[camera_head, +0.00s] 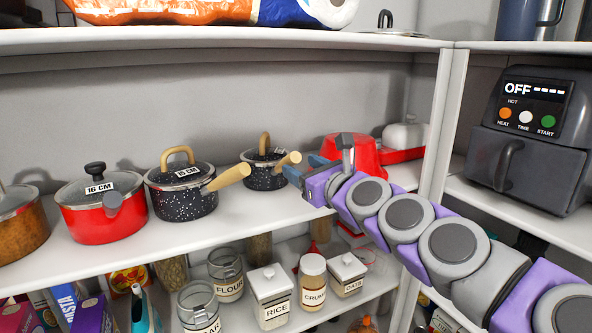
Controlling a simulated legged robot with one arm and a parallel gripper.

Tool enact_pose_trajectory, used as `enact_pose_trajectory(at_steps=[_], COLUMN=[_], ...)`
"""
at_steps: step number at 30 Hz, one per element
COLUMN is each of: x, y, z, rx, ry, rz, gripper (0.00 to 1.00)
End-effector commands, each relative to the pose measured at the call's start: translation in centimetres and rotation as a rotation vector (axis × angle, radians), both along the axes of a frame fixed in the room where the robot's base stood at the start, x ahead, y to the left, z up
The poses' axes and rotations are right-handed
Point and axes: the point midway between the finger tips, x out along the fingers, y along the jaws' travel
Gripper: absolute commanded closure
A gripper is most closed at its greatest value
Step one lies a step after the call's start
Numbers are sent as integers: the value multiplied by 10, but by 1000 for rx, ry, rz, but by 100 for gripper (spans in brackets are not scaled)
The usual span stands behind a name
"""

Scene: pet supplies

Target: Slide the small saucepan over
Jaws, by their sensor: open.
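The small saucepan (262,177) is black with white speckles and has a lid with a tan knob and a label. It stands upright on the shelf (240,214), and its short tan handle points right. My gripper (303,167) is open just right of the small saucepan, close to the handle. I cannot tell whether a finger touches the pan or handle. A larger speckled saucepan (184,201) stands to the left, its tan handle pointing toward the small one.
A red pot (104,216) and a brown pot (22,222) stand farther left. A red item (352,150) and a white-lidded red dish (404,140) are behind my arm. An upright divider (447,120) bounds the shelf at right. Jars (270,290) fill the shelf below.

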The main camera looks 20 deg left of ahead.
Motion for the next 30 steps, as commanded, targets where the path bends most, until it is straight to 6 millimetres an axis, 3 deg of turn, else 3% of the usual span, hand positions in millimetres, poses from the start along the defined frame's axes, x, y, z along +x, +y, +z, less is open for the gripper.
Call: enact_pose_trajectory(at_steps=[5,11,24,30], x=[-2,-13,-53,-72], y=[7,-7,-81,-101], z=[-3,-4,0,-4], rx=[-5,-8,5,-2], ry=[1,1,-2,2], rz=[1,0,-5,-2], gripper=[42,42,42,42])
